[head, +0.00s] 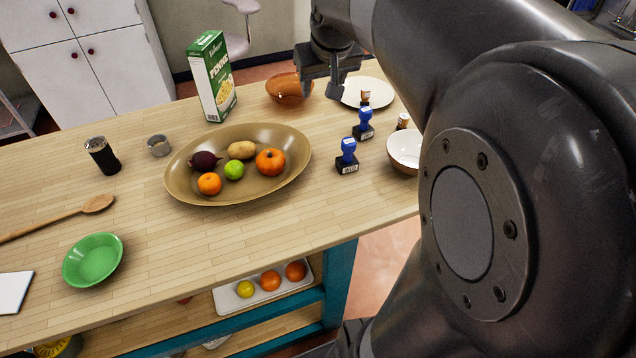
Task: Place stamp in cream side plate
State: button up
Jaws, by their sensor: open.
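Two stamps with blue handles and dark bases stand upright on the wooden table: a nearer stamp (347,158) and a farther stamp (364,125). The cream side plate (372,88) lies flat behind them, partly hidden by my arm. My gripper (321,88) is open and empty, fingers pointing down. In the picture it shows between the brown bowl and the plate, above and left of both stamps. Its exact height over the table is hard to tell.
A brown bowl (288,91) stands left of my gripper, and a white bowl (404,148) right of the stamps. A large oval fruit dish (240,188) and a green pasta box (212,78) are farther left.

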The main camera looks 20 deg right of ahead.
jog(key=s+a+f, duration=0.2)
jog(key=s+a, duration=0.2)
jog(key=s, duration=0.6)
jog(key=s+a+f, duration=0.3)
jog(key=s+a, duration=0.2)
jog(key=s, duration=0.5)
jog(key=shift+f+n+y, duration=0.15)
jog(key=shift+n+y, duration=0.15)
jog(key=shift+o, duration=0.4)
jog(key=shift+s, duration=0.1)
